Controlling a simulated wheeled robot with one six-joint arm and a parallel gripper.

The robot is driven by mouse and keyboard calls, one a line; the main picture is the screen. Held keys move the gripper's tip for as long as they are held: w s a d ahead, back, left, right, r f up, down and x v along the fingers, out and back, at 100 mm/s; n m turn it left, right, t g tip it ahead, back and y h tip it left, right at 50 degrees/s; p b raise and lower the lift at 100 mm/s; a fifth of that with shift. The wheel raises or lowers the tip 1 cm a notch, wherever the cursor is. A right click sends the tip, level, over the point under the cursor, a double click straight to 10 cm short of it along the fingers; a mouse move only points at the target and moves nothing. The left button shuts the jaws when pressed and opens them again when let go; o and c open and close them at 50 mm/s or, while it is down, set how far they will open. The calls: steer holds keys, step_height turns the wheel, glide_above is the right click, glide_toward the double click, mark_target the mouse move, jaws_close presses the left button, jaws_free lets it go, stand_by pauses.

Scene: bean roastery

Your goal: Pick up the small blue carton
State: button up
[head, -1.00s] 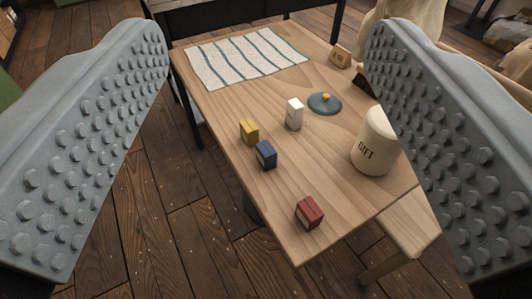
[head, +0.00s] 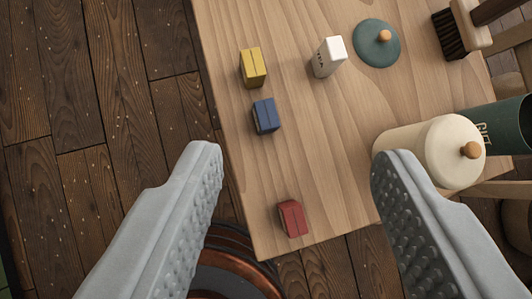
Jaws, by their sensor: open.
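The small blue carton (head: 266,116) stands on the wooden table near its left edge. A yellow carton (head: 253,67) is just behind it, a white carton (head: 328,57) is behind it to the right, and a red carton (head: 292,218) is nearer the table's front edge. My gripper (head: 292,160) is open and empty, its two grey studded fingers wide apart. In the picture the blue carton lies just beyond the fingertips, left of the middle of the gap. The red carton shows between the fingers.
On the wooden table (head: 345,130), a cream canister (head: 415,148) stands at the right, close to my right finger in the picture. The table middle is clear.

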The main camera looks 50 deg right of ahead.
mark_target(267, 114)
steer(key=w+f+n+g, duration=0.3)
steer(key=w+f+g, duration=0.5)
steer(key=w+f, duration=0.1)
step_height(267, 114, down, 17)
steer(key=shift+r, duration=0.1)
stand_by(0.7)
steer(key=shift+c, duration=0.2)
steer(key=c, duration=1)
